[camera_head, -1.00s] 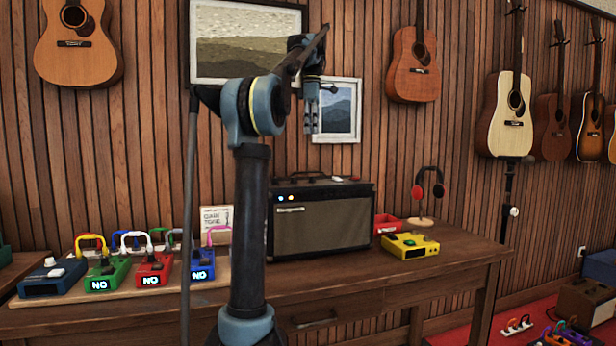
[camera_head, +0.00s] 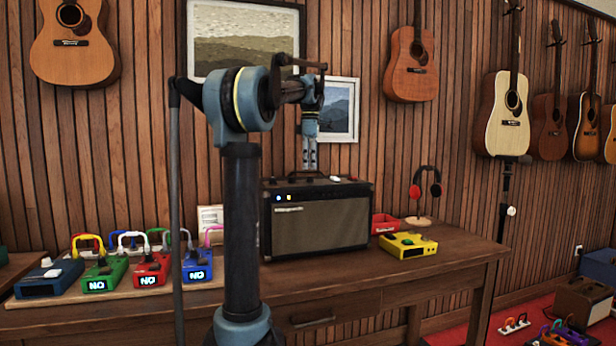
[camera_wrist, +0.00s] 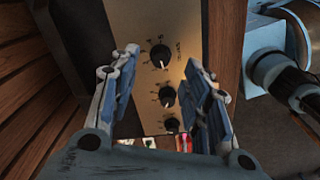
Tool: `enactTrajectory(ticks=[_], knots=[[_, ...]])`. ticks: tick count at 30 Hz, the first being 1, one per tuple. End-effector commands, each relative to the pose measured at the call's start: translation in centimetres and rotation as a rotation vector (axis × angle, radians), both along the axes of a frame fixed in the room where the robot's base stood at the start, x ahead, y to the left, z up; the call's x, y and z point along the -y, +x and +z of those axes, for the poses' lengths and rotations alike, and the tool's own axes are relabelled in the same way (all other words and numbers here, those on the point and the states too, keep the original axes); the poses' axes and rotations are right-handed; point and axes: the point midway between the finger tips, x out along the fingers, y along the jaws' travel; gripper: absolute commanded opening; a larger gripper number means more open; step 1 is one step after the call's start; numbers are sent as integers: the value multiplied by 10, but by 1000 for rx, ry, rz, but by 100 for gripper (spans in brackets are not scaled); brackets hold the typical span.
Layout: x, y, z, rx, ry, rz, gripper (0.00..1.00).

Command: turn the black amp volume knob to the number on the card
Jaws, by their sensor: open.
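The black amp (camera_head: 335,228) stands on the wooden table, with controls on its top. In the wrist view its tan control panel (camera_wrist: 135,15) bears three black knobs with white pointers: an upper one (camera_wrist: 160,56), a middle one (camera_wrist: 167,97) and a lower one (camera_wrist: 172,125). I cannot tell which is the volume knob. My gripper (camera_head: 309,166) points down, just above the amp top. Its open fingers (camera_wrist: 161,62) frame the knobs in the wrist view, with nothing held. A white card (camera_head: 210,217) stands behind the pedals, partly hidden by my arm; its text is unreadable.
Several coloured pedals with cables sit on a board (camera_head: 30,300) to the left. A yellow pedal (camera_head: 408,246), a red box (camera_head: 384,223) and a headphone stand (camera_head: 418,220) are right of the amp. A framed picture (camera_head: 340,110) hangs behind my gripper.

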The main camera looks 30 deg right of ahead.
Motion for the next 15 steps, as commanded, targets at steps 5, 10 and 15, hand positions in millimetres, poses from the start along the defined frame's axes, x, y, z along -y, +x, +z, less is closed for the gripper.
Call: enactTrajectory(ticks=[5,10,15], knots=[[0,0,-26,0,0,0,43],[0,0,-40,0,0,0,43],[0,0,-45,0,0,0,43]])
